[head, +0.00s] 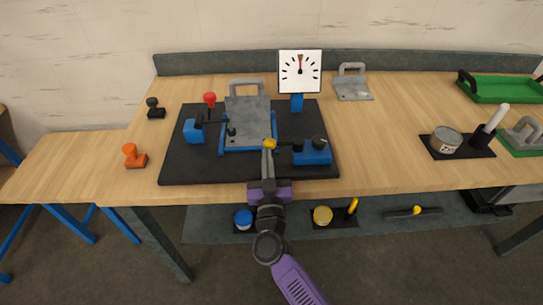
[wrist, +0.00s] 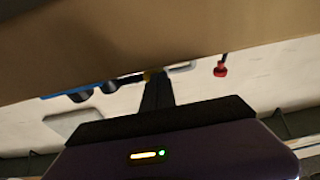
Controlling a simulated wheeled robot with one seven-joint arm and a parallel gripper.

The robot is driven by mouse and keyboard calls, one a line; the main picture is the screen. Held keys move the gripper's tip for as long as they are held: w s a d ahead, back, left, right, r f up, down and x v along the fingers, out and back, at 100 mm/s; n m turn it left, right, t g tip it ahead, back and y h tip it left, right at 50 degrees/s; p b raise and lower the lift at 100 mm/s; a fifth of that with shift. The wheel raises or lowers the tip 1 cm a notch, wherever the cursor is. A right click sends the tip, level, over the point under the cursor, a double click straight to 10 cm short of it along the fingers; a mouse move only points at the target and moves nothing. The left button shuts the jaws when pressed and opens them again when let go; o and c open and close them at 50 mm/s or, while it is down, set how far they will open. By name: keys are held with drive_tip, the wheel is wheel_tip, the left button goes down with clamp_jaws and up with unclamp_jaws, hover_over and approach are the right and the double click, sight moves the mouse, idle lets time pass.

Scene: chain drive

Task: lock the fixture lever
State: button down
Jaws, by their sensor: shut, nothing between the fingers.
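The fixture stands on a black base plate (head: 180,165); a grey plate (head: 246,108) with a handle lies in its blue frame (head: 222,140). A lever with a red knob (head: 209,99) stands at the fixture's left, by a blue block (head: 194,132); the red knob also shows in the wrist view (wrist: 220,71). A second blue block (head: 312,155) with black knobs is at the right. Whether the tip touches anything cannot be told.
A white dial gauge (head: 300,72) stands behind the fixture. A spare grey plate (head: 353,85) lies to its right. Black (head: 154,108) and orange (head: 133,156) knobbed pieces stand at the left. A can (head: 446,138) and green tray (head: 500,90) are at the right. The table's middle right is clear.

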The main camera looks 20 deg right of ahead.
drive_tip(key=shift+w, duration=0.1)
idle(0.3)
drive_tip(key=v, duration=0.8)
